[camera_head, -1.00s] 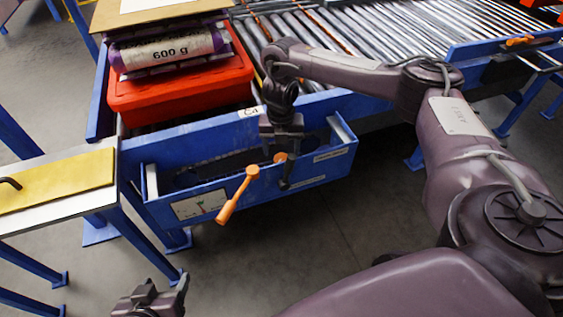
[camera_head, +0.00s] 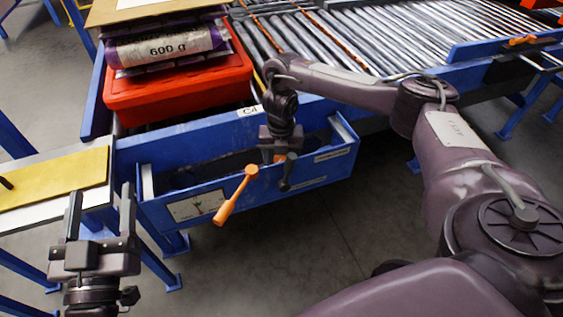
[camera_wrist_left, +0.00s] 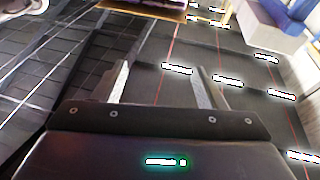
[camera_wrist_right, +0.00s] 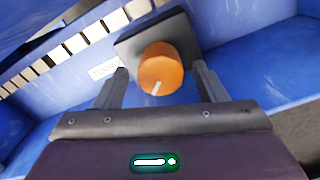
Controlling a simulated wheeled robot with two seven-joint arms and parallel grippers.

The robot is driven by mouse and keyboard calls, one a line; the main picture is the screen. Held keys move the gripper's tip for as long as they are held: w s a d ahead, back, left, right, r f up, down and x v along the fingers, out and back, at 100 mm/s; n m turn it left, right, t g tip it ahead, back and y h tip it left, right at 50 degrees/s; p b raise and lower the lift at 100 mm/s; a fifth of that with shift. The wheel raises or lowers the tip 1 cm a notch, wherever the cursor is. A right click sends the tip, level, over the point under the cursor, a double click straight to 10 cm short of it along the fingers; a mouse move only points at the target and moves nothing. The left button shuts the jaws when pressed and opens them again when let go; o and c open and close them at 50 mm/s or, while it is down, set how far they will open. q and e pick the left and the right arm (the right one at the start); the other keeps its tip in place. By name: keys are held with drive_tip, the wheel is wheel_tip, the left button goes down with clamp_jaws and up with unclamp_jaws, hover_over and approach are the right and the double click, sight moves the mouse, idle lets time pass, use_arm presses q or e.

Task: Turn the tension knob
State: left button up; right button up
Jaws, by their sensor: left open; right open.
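The orange tension knob (camera_wrist_right: 160,68) fills the middle of the right wrist view, with a pale mark on its face, set on a dark square plate. A small part of the knob (camera_head: 280,158) shows in the head view, mostly hidden by my right gripper (camera_head: 277,168). My right gripper is open, with a finger on either side of the knob in its wrist view. I cannot tell whether the fingers touch it. My left gripper (camera_head: 101,205) is open and empty at the lower left.
A red crate (camera_head: 180,95) with stacked sacks sits above. A yellow-topped table (camera_head: 60,182) stands at the left, close to my left gripper.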

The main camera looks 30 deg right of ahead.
use_arm(q)
wheel_tip(320, 180, up, 7)
drive_tip(key=s+a+t+h, duration=0.1)
drive_tip(key=t, duration=0.2)
drive_tip(key=shift+s+f+b, duration=0.2)
drive_tip(key=shift+s+b, duration=0.15)
use_arm(e)
drive_tip(key=shift+f, duration=0.7)
